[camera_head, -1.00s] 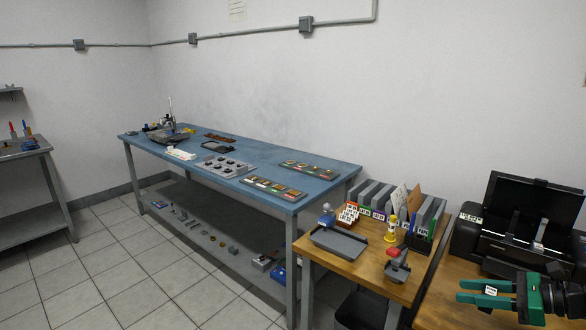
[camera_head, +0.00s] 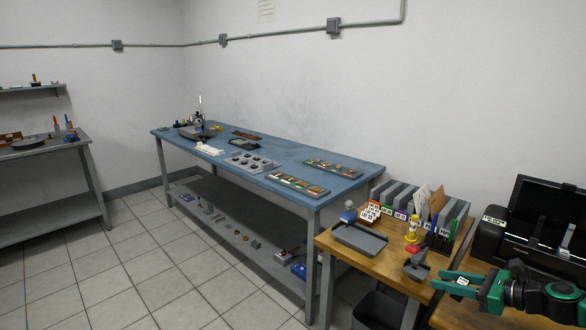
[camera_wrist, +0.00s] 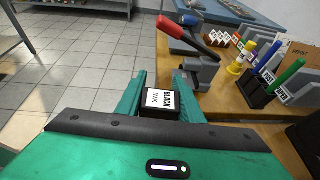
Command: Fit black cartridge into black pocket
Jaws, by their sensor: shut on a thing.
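My green gripper (camera_head: 461,280) is at the lower right of the head view, above the wooden desk. It is shut on the black cartridge (camera_wrist: 160,113), which bears a white label reading "BLACK INK" in the wrist view. The label also shows small between the fingers in the head view (camera_head: 462,282). A black printer (camera_head: 521,240) with its lid raised stands on the desk at the right edge. The black pocket itself cannot be made out in either view.
A wooden desk (camera_head: 330,238) holds a grey tray (camera_head: 360,239), a stapler-like tool with a red handle (camera_wrist: 190,40), a yellow figure (camera_head: 411,230), a pen holder (camera_head: 438,241) and file boxes. A long blue workbench (camera_head: 275,160) stands behind. The tiled floor (camera_head: 110,270) is clear.

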